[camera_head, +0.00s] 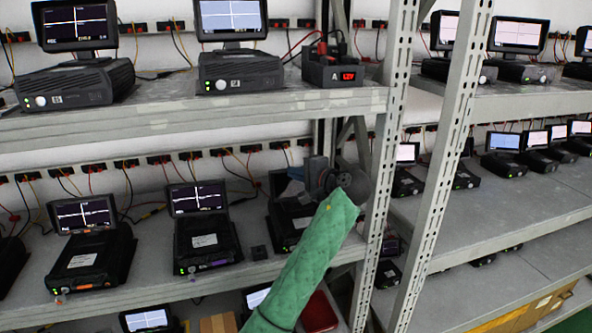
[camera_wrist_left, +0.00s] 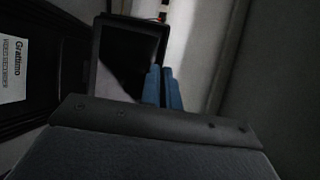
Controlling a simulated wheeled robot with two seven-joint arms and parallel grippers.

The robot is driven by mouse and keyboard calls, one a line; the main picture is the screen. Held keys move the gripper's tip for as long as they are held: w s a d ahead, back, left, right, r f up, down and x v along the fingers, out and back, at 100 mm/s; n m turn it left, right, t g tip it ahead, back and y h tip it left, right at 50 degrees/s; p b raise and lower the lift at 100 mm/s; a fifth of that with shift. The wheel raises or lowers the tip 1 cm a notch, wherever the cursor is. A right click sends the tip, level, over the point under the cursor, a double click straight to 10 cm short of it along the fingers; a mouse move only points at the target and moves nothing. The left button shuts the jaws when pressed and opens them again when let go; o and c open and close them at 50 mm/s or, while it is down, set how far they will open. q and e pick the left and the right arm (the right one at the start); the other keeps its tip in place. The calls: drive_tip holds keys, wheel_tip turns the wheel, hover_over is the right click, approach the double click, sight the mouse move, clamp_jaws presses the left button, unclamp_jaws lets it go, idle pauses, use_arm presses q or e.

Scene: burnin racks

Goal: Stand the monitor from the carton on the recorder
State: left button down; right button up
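My left gripper (camera_head: 312,176), at the end of my green-sleeved arm, is over the back of the third recorder (camera_head: 287,222) on the middle shelf. In the left wrist view its blue fingers (camera_wrist_left: 164,87) lie close together on either side of the right edge of a dark-screened monitor (camera_wrist_left: 125,62). The gripper looks shut on that edge. The monitor looks upright at the recorder's rear, but I cannot tell whether its foot touches. The labelled recorder (camera_wrist_left: 28,75) is at the left there. My arm hides part of the recorder. My right gripper is not in view.
Other recorders with lit monitors stand to the left (camera_head: 200,240) and on the upper shelf (camera_head: 240,72). A grey rack post (camera_head: 390,150) is close to the right of my gripper. A brown carton (camera_head: 220,323) and a red object (camera_head: 318,313) show below.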

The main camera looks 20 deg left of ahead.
use_arm(q)
drive_tip(key=shift+d+f, duration=0.1)
drive_tip(key=shift+f, duration=0.05)
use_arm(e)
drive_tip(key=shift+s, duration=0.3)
use_arm(q)
drive_tip(key=c, duration=1.6)
unclamp_jaws()
drive_tip(key=shift+f, duration=0.1)
drive_tip(key=shift+c, duration=0.2)
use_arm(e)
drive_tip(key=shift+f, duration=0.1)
